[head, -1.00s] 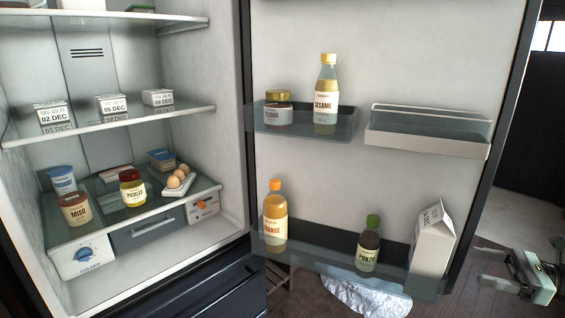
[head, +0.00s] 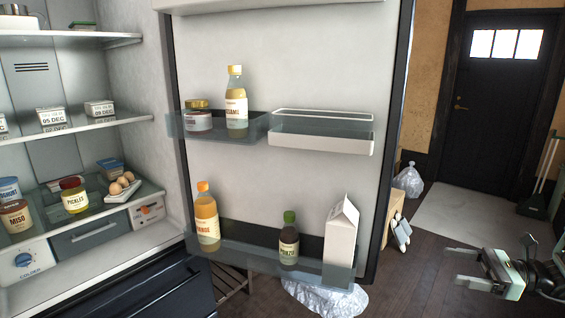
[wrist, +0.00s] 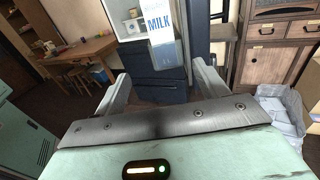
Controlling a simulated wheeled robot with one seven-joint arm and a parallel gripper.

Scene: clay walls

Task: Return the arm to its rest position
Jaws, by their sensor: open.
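My gripper (head: 472,267) is at the lower right of the head view, over the dark floor and to the right of the open fridge door (head: 290,50). Its two fingers are apart with nothing between them, and it touches nothing. In the wrist view my gripper (wrist: 160,85) also shows its spread fingers, with a milk carton (wrist: 162,30) beyond them. In the head view the white carton (head: 341,240) stands upright in the lower door shelf (head: 262,262), at its right end.
The door shelves hold an orange bottle (head: 206,217), a ponzu bottle (head: 289,243), a sesame bottle (head: 236,103) and a jar (head: 198,117). The fridge interior stands at left. A black door (head: 500,110), a pale mat (head: 470,215) and a plastic bag (head: 408,180) lie beyond. Floor around my gripper looks clear.

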